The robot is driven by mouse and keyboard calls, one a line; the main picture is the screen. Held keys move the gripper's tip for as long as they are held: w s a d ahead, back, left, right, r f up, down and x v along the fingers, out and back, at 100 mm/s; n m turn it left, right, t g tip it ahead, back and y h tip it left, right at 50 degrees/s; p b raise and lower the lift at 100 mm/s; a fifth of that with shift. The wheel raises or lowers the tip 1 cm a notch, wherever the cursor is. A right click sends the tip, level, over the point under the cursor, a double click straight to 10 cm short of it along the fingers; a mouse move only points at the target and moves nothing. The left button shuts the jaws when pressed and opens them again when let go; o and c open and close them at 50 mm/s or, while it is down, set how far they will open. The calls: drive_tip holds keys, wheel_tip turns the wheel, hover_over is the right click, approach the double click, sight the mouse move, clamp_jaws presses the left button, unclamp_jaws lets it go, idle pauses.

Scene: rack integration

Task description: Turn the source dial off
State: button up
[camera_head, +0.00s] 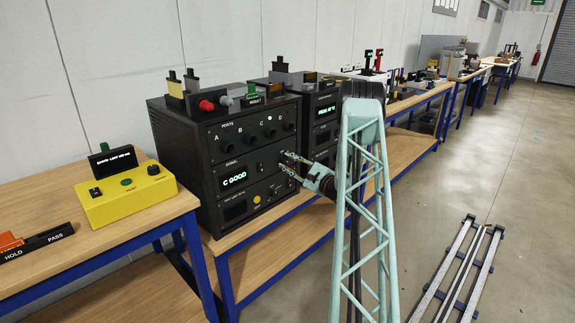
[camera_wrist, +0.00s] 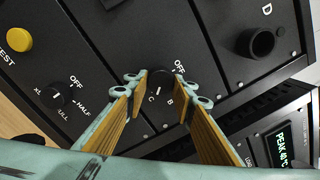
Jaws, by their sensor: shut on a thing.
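The source dial (camera_wrist: 161,88) is a small black knob on the black test unit (camera_head: 226,135), with OFF, B and C printed around it in the wrist view. My gripper (camera_head: 284,163) reaches the unit's front panel from the right. In the wrist view, its fingertips (camera_wrist: 160,78) stand on either side of the dial and are shut on it. The fingers partly cover the dial's surroundings, and I cannot tell exactly where its pointer stands. In the head view the dial is hidden by the gripper. The signal display (camera_head: 233,179) reads "C GOOD", and a green light (camera_head: 269,118) glows above port C.
A second dial (camera_wrist: 57,95) marked OFF, HALF, FULL and XL and a yellow button (camera_wrist: 19,39) lie to the left in the wrist view. Port D (camera_wrist: 262,43) is at the upper right. A yellow box (camera_head: 126,196) stands on the left table. Another black unit (camera_head: 322,112) stands behind.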

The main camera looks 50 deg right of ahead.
drive_tip(key=n+y, duration=0.1)
drive_tip(key=n, duration=0.6)
drive_tip(key=shift+d+n, duration=0.1)
drive_tip(key=shift+n, duration=0.3)
drive_tip(key=n, duration=0.6)
drive_tip(key=shift+r+n+y, duration=0.15)
drive_tip(key=shift+n+y, duration=0.15)
drive_tip(key=shift+n, duration=0.1)
drive_tip(key=n, duration=0.7)
drive_tip(key=shift+r, duration=0.15)
drive_tip(key=n, duration=0.3)
drive_tip(key=shift+n, duration=2.2)
drive_tip(key=o, duration=0.9)
drive_tip(key=shift+r, duration=0.1)
